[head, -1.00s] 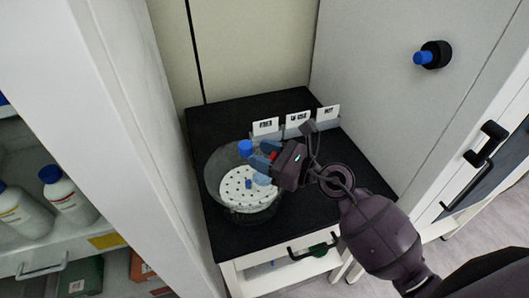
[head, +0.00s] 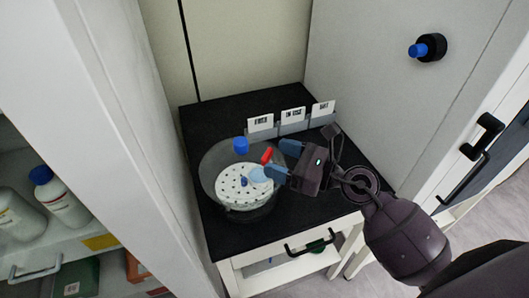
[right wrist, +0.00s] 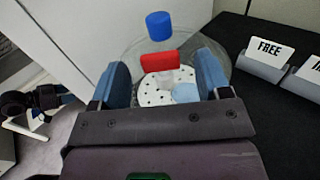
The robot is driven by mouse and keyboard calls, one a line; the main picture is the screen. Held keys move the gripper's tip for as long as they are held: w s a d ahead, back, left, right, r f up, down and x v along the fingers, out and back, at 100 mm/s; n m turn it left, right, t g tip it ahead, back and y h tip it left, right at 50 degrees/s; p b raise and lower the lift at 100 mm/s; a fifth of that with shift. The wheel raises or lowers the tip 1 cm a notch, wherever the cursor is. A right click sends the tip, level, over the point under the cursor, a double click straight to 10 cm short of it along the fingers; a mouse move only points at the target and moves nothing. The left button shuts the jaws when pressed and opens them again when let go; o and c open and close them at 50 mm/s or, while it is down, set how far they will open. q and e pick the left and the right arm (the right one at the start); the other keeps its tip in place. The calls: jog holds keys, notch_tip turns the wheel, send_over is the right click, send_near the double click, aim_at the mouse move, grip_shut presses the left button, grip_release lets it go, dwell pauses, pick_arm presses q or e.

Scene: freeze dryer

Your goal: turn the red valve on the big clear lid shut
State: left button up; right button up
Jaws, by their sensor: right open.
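The big clear lid (head: 212,163) is a transparent round dome on the black top, with a white perforated disc (head: 238,197) seen through it. The red valve (head: 267,155) is a small red handle on the lid's upper right; in the right wrist view it is a wide red bar (right wrist: 160,62). My right gripper (head: 275,160) is open, its blue fingers just right of the valve. In the right wrist view the open fingers (right wrist: 158,82) lie to either side of the red bar's line, with visible gaps and nothing held.
A blue cap (head: 241,145) stands by the valve, also in the right wrist view (right wrist: 159,26). Label cards, one reading FREE (head: 261,122), stand in grey holders behind. A white cabinet wall with a blue knob (head: 418,50) rises at right. Bottles (head: 57,195) stand on left shelves.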

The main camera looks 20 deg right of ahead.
jog(key=b+v, duration=0.1)
jog(key=v, duration=0.4)
jog(key=shift+s+d, duration=0.2)
jog(key=shift+s, duration=0.05)
